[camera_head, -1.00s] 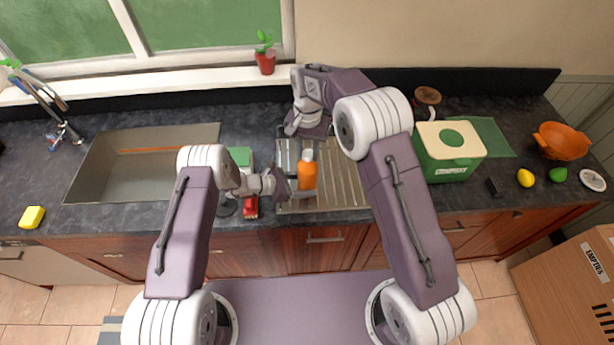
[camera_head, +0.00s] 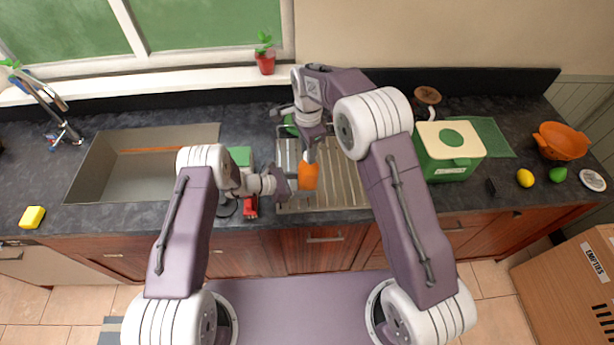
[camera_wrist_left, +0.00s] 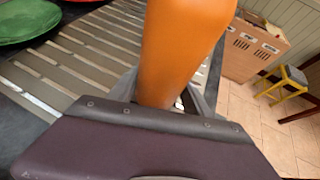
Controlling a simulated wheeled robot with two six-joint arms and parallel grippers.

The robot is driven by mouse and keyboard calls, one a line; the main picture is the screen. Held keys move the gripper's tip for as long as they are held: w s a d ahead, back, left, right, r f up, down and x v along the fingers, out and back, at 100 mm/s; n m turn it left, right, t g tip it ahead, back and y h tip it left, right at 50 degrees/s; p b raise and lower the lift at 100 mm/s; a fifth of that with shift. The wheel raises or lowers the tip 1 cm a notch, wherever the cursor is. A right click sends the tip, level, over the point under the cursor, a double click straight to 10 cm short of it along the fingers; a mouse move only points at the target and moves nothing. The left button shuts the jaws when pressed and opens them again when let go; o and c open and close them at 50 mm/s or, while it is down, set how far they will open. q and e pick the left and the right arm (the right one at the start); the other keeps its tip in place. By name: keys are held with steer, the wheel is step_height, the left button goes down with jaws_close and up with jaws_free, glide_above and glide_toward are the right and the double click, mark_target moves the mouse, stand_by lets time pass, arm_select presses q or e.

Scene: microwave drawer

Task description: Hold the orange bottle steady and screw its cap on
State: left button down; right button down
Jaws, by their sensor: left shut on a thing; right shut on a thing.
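The orange bottle (camera_head: 309,176) stands upright over the ribbed steel drainer (camera_head: 350,188). My left gripper (camera_head: 300,188) reaches in from the left and is shut around the bottle's body. In the left wrist view the bottle (camera_wrist_left: 182,45) fills the space between the fingers. My right gripper (camera_head: 310,154) points down from above and is shut at the bottle's top, on the cap. The cap itself is hidden by the gripper, so I cannot tell how it sits on the neck.
The sink (camera_head: 135,165) is to the left, with a yellow sponge (camera_head: 32,217) at its front corner. A green-and-cream box (camera_head: 448,155) stands right of my right arm. A red object (camera_head: 250,206) lies near my left wrist. An orange colander (camera_head: 561,141) is far right.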

steer(key=c, duration=1.2)
jaws_free()
steer(key=shift+s+d+f, duration=0.1)
steer(key=shift+s+d, duration=0.05)
steer(key=shift+o, duration=0.4)
